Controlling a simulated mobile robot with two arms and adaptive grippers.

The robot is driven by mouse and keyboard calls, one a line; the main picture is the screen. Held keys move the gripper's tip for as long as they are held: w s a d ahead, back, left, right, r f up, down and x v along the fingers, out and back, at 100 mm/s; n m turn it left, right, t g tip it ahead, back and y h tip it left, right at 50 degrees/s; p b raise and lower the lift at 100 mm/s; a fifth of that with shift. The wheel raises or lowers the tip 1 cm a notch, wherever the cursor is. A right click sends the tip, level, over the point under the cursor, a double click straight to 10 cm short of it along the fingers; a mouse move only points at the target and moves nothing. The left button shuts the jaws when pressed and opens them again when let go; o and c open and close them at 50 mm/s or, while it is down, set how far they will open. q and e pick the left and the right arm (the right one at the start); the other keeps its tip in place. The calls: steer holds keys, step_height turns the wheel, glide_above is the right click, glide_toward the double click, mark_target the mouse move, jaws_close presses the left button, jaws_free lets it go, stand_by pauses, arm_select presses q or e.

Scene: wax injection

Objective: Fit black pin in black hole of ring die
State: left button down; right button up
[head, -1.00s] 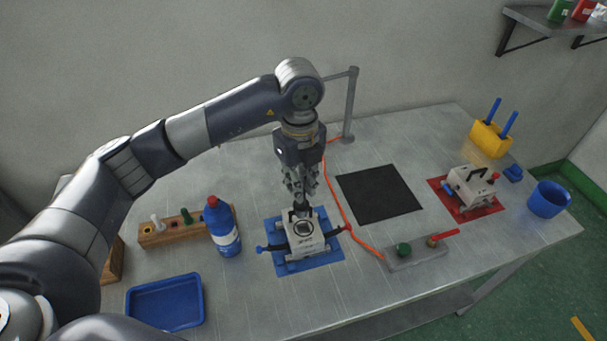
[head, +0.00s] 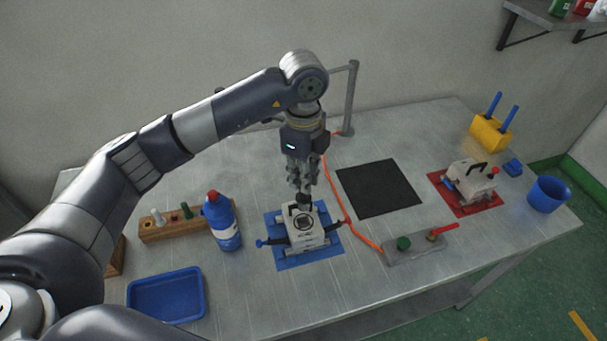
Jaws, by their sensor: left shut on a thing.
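The white die block with a dark ring mark on its front (head: 304,223) stands on a blue mat (head: 289,263). It has a black handle on top and dark and blue side pieces. My left gripper (head: 302,190) points straight down just above the top of this block. It is shut on the black pin (head: 304,200), a small dark piece at the fingertips. The pin's lower end merges with the dark parts on top of the block, so I cannot tell whether it is in the hole. My right gripper is out of view.
A blue bottle (head: 224,231) stands close to the left of the mat, by a wooden peg rack (head: 154,234). A blue tray (head: 166,296) lies at front left. An orange cable (head: 346,216) runs right of the block. A similar white block (head: 468,181) is on a red mat.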

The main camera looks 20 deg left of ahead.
mark_target(304, 196)
arm_select(q)
steer(key=shift+f+b, duration=1.8)
steer(key=shift+f, duration=0.8)
steer(key=shift+f+b, duration=0.65)
steer(key=shift+f+b, duration=1.35)
steer(key=shift+f, duration=0.4)
steer(key=c, duration=1.5)
jaws_free()
steer(key=shift+o, duration=0.2)
steer(key=shift+r, duration=0.1)
